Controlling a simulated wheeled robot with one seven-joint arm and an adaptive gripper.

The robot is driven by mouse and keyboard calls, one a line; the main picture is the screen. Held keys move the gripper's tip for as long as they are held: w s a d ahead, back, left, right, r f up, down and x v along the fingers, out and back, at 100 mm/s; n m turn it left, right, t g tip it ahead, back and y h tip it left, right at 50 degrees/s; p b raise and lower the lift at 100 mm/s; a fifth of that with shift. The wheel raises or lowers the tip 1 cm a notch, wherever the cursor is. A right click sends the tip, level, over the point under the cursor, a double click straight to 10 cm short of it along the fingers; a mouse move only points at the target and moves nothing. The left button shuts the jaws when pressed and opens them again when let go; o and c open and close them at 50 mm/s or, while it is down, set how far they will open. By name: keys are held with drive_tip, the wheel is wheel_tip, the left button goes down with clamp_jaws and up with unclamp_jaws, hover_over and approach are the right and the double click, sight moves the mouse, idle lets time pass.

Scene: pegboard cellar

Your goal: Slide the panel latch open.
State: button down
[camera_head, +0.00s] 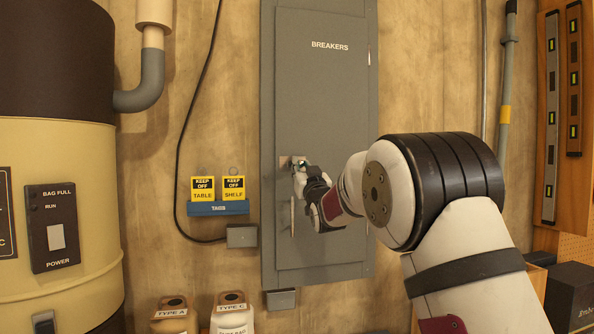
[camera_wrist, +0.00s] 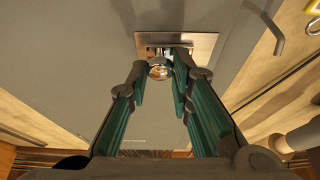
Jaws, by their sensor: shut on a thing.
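The grey breaker panel (camera_head: 320,110) is on the wall, its door marked BREAKERS and flush with the frame as far as I can see. The latch plate (camera_head: 284,161) is at the door's left edge; my gripper covers part of it. In the wrist view the metal latch plate (camera_wrist: 205,42) is at the top, with a round shiny latch knob (camera_wrist: 160,71) in front of it. My gripper (camera_head: 300,166) is at the latch. In the wrist view my gripper (camera_wrist: 165,68) has its fingertips on both sides of the knob, shut on it.
Yellow KEEP OFF tags (camera_head: 218,188) stand in a blue holder (camera_head: 218,208) left of the panel. A large tan tank (camera_head: 60,200) fills the left side. A board with levels (camera_head: 564,110) hangs at the right.

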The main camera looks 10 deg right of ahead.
drive_tip(key=c, duration=1.4)
unclamp_jaws()
drive_tip(key=shift+d, duration=0.25)
drive_tip(key=shift+c, duration=0.2)
drive_tip(key=shift+s, duration=0.1)
drive_tip(key=v, duration=1.1)
drive_tip(key=shift+s+f, duration=0.25)
drive_tip(key=shift+s, duration=0.1)
drive_tip(key=s+a+f+g, duration=0.1)
drive_tip(key=s+f+g, duration=0.4)
drive_tip(key=s, duration=0.9)
drive_tip(key=s+a+f+g, duration=0.1)
drive_tip(key=s+f+g, duration=0.5)
drive_tip(key=s, duration=0.9)
drive_tip(key=s+a+f+g, duration=0.1)
drive_tip(key=s+f+g, duration=0.5)
drive_tip(key=s, duration=0.9)
wheel_tip(320, 180, down, 2)
drive_tip(key=shift+s+a+f, duration=0.15)
drive_tip(key=shift+a+f, duration=0.05)
drive_tip(key=shift+a, duration=0.15)
